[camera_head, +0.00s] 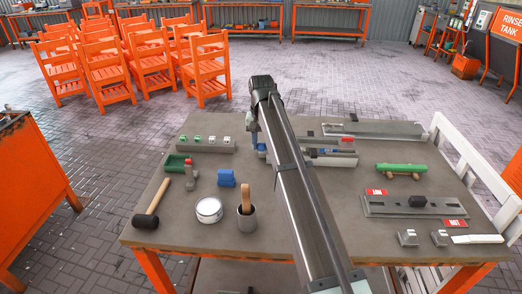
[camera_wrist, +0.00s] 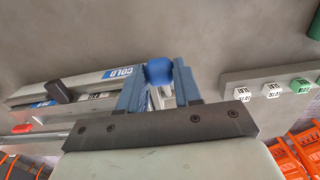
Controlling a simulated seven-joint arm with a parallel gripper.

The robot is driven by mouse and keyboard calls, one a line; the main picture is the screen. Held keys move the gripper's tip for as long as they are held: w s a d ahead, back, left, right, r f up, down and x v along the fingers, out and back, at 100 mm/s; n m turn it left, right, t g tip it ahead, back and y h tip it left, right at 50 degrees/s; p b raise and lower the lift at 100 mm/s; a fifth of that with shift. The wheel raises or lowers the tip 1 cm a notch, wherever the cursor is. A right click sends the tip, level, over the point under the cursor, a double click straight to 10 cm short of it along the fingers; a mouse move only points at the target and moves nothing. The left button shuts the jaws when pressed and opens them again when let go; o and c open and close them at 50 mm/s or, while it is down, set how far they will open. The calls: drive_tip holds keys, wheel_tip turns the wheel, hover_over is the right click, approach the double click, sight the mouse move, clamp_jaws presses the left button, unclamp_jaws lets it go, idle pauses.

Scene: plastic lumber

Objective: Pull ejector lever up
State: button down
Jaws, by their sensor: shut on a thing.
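The ejector lever (camera_wrist: 159,70) shows in the wrist view as a round blue knob between my fingertips, with a pale shaft below it. My gripper (camera_wrist: 159,88) has blue fingers closed on either side of the knob. The lever stands at the end of a long grey fixture (camera_wrist: 75,88) marked COLD. In the head view my arm covers most of the gripper and hides the lever, while the fixture (camera_head: 335,158) shows just right of the arm.
A grey block with several labelled cubes (camera_head: 205,146) lies left of the arm. A plate marked HOT (camera_head: 415,206) lies right.

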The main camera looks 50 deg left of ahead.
drive_tip(key=shift+w+a+r, duration=0.3)
drive_tip(key=shift+w+a, duration=0.15)
drive_tip(key=c, duration=1.1)
unclamp_jaws()
drive_tip(key=shift+w, duration=0.1)
drive_tip(key=o, duration=0.3)
drive_tip(key=shift+o, duration=0.2)
drive_tip(key=shift+s+d, duration=0.1)
drive_tip(key=shift+s, duration=0.1)
wheel_tip(320, 180, up, 14)
drive_tip(key=shift+f, duration=0.15)
